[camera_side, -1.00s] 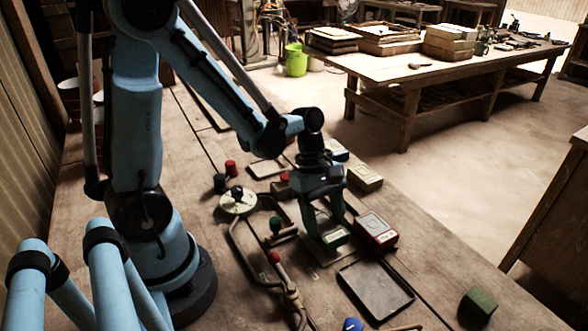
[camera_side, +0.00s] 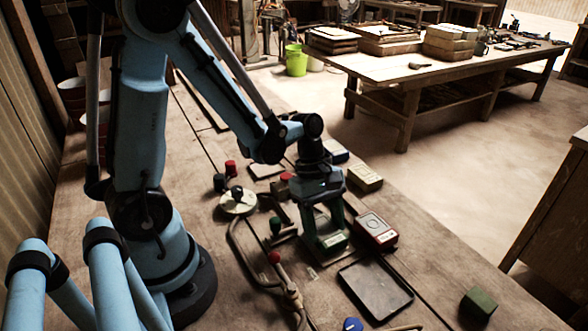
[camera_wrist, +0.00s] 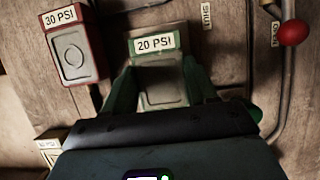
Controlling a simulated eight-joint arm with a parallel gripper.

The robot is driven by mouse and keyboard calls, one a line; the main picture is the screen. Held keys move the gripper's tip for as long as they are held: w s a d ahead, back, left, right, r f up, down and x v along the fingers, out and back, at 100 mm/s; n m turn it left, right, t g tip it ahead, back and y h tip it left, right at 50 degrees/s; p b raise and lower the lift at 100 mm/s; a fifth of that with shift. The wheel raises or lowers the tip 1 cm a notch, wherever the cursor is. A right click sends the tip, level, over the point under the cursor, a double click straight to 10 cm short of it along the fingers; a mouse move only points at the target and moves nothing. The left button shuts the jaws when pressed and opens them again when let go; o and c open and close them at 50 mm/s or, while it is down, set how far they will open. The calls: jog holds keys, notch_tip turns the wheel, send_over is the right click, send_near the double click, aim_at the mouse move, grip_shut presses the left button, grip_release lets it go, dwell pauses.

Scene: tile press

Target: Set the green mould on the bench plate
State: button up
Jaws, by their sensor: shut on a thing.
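The green mould (camera_side: 333,243), labelled 20 PSI in the wrist view (camera_wrist: 160,88), lies flat and low over the bench. My gripper (camera_side: 326,240) points down with its green fingers shut on the mould's two sides. In the wrist view my gripper (camera_wrist: 155,95) has one finger along each side of it. A thin brown plate (camera_side: 312,262) shows partly under and beside the mould. I cannot tell whether this is the bench plate, or whether the mould's underside touches it.
A red mould (camera_side: 376,232), labelled 30 PSI, is close to the right. A dark shallow tray (camera_side: 375,290) lies in front. Bent pipework (camera_side: 245,250) with a red knob (camera_side: 274,257) and a green knob (camera_side: 275,224) is to the left. A yellow mould (camera_side: 365,178) is behind.

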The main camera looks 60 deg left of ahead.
jog(key=shift+f, duration=0.2)
jog(key=o, duration=1.4)
jog(key=shift+c, duration=0.2)
notch_tip(320, 180, up, 13)
jog(key=a+m+t+y, duration=0.1)
jog(key=m+t+y, duration=0.1)
jog(key=m, duration=0.7)
jog(key=s+a+m+t+y, duration=0.1)
jog(key=a+m+t+y, duration=0.1)
jog(key=m+t, duration=0.3)
jog(key=m, duration=0.4)
jog(key=shift+f, duration=0.2)
